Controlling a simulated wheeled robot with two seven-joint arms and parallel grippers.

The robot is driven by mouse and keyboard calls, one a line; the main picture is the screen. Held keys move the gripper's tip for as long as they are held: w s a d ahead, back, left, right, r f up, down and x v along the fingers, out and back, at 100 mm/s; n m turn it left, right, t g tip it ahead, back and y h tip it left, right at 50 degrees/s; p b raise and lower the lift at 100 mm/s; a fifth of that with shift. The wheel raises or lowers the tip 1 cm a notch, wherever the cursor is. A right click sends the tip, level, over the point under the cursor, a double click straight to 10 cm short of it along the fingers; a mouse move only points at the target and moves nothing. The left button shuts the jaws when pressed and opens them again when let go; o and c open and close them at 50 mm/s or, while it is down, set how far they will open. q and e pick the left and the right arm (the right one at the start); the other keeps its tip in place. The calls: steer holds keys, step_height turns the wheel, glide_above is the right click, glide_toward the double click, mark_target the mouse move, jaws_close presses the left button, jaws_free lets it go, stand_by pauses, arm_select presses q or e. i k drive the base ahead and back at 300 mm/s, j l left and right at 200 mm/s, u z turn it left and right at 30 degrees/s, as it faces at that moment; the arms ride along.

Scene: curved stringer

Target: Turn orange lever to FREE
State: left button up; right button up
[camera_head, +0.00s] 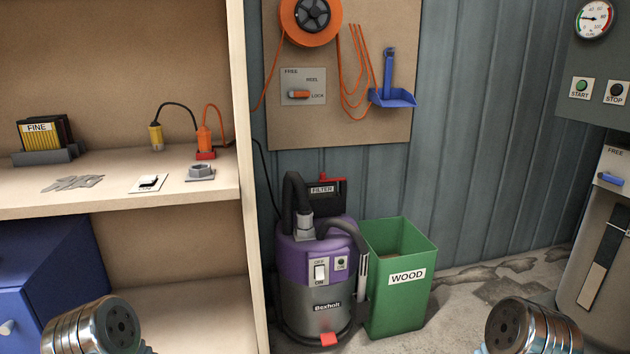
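The orange lever (299,94) is small and sits on a grey plate (303,85) on the brown wall board. An orange hose reel hangs just above the plate. No gripper touches the lever. Only rounded metal parts of my arms show at the bottom left and bottom right; no gripper fingers are in view.
Orange hose loops and a blue dustpan (392,97) hang right of the plate. Below the board stand a purple vacuum (292,263) and a green WOOD bin (398,300). A wooden shelf (120,176) stands at the left. A machine with a blue lever (611,179) is at the right.

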mark_target(301, 93)
steer(key=i+l, duration=0.25)
steer(key=l, duration=0.15)
steer(key=i+l, duration=0.2)
steer(key=l, duration=0.2)
steer(key=i+l, duration=0.25)
steer(key=l, duration=0.15)
